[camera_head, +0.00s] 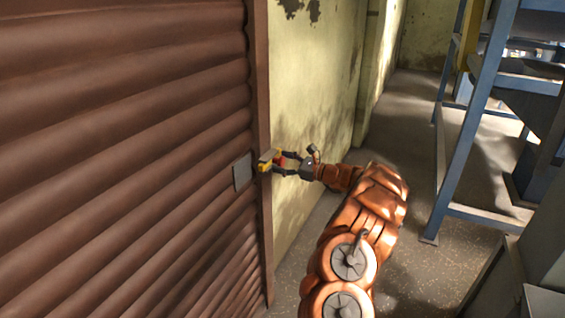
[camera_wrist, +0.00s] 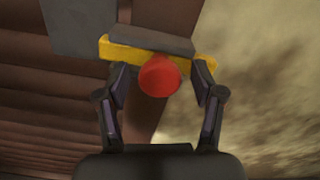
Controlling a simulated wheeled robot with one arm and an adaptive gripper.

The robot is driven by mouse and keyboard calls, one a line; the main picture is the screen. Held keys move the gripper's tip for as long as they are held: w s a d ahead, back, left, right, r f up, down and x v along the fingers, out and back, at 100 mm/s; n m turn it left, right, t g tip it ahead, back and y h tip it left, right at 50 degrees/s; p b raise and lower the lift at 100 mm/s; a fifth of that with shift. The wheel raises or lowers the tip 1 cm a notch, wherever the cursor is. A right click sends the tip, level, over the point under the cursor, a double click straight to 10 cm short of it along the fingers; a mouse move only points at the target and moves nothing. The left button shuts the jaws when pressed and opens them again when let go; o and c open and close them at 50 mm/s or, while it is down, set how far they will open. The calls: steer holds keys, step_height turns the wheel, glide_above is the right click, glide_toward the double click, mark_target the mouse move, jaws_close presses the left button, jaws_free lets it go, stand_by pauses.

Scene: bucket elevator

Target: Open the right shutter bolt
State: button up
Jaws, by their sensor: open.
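The right shutter bolt (camera_head: 268,159) is a yellow and grey piece with a red knob, at the right edge of the brown ribbed shutter (camera_head: 130,150). In the wrist view the bolt's yellow bar (camera_wrist: 118,50) runs crosswise and the round red knob (camera_wrist: 160,75) faces the camera. My gripper (camera_head: 283,162) reaches to the bolt from the right. In the wrist view my gripper (camera_wrist: 160,82) is open, with one finger on each side of the red knob. A gap shows between the knob and each finger. Whether the fingertips touch the yellow bar I cannot tell.
A grey plate (camera_head: 243,172) sits on the shutter left of the bolt. A brown frame post (camera_head: 262,90) borders the shutter. A stained yellow wall (camera_head: 310,90) runs behind my gripper. A blue metal frame (camera_head: 470,130) stands at the right, with open floor (camera_head: 405,150) between.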

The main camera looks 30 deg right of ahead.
steer(key=shift+w, duration=0.1)
steer(key=shift+c, duration=0.4)
jaws_close()
